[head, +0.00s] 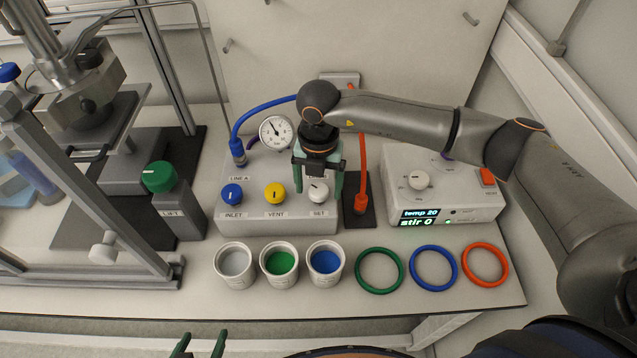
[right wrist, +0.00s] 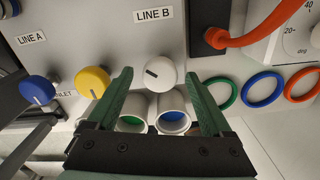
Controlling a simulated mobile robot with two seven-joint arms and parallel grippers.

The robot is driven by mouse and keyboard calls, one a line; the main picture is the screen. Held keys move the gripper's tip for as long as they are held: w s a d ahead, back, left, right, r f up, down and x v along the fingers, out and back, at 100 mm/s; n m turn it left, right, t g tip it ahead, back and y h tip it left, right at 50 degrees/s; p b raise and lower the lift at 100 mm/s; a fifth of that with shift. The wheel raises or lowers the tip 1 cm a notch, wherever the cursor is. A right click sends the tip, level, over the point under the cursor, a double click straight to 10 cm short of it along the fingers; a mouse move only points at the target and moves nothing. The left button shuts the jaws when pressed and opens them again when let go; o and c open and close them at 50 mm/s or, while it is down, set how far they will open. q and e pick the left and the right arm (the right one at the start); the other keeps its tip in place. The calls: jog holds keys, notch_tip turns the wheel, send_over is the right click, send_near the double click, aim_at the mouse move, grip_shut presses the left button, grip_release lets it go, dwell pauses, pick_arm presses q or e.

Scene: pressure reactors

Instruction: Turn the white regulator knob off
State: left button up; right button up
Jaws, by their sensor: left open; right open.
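The white regulator knob (head: 318,191) sits above the SET label on the front of the grey panel (head: 240,215). It also shows in the right wrist view (right wrist: 160,73), with a dark slanted mark on its face. My right gripper (head: 318,184) is open, pointing down at this knob. One green finger is on each side of the knob; I cannot tell whether either touches it. The fingers also show in the right wrist view (right wrist: 159,78). My left gripper (head: 200,345) is open and empty at the bottom edge of the head view, away from the panel.
A blue INLET knob (head: 232,194) and a yellow VENT knob (head: 275,193) stand left of the white one. A red hose (head: 362,170) runs close on the right. Cups (head: 280,262) and rings (head: 380,271) lie in front. A stirrer box (head: 465,205) stands right.

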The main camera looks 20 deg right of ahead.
jog(key=shift+c, duration=0.3)
grip_shut()
dwell(0.4)
